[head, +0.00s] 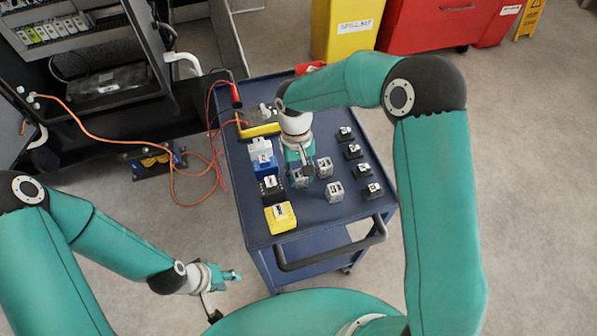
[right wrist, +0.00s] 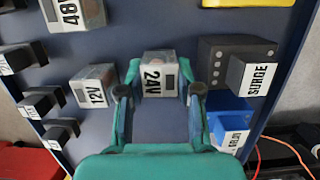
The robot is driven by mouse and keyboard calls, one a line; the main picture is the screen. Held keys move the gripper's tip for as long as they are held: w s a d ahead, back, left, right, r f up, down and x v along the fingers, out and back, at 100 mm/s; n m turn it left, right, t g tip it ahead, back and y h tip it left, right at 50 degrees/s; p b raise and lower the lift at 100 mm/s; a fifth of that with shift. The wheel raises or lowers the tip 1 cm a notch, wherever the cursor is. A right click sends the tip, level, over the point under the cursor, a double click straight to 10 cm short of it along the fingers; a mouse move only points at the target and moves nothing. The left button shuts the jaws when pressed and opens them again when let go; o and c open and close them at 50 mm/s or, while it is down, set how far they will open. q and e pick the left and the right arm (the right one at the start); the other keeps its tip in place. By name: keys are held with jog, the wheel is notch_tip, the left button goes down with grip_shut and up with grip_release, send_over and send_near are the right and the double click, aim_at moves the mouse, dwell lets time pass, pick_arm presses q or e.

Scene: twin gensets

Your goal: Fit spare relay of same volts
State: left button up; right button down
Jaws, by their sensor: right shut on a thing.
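My right gripper (head: 301,176) is over the blue cart top (head: 313,213). In the right wrist view it is shut on a grey, clear-sided relay marked 24V (right wrist: 160,75), its fingers (right wrist: 159,92) on either side. I cannot tell whether that relay still touches the cart. A similar relay marked 12V (right wrist: 95,88) stands beside it, also in the head view (head: 325,167). One marked 48V (right wrist: 76,12) is nearer the cart handle (head: 334,191). My left gripper (head: 229,276) hangs left of the cart; its finger opening is unclear.
A black SURGE block (right wrist: 237,62), a blue block (right wrist: 230,115) and a yellow block (head: 280,217) line the cart's left side. Small black labelled blocks (head: 353,151) line its right. An open cabinet (head: 85,45) stands left, with orange cable (head: 110,139) between. Yellow and red bins stand behind.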

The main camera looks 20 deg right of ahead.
jog(key=shift+f, duration=0.1)
jog(key=c, duration=1.1)
grip_release()
jog(key=shift+o, duration=0.2)
jog(key=shift+r, duration=0.2)
jog(key=shift+w+r, duration=0.1)
jog(key=shift+r, duration=0.15)
jog(key=b+v, duration=0.1)
jog(key=v, duration=1)
jog(key=shift+r+b, duration=0.2)
jog(key=shift+b, duration=0.1)
jog(key=shift+a+f, duration=0.1)
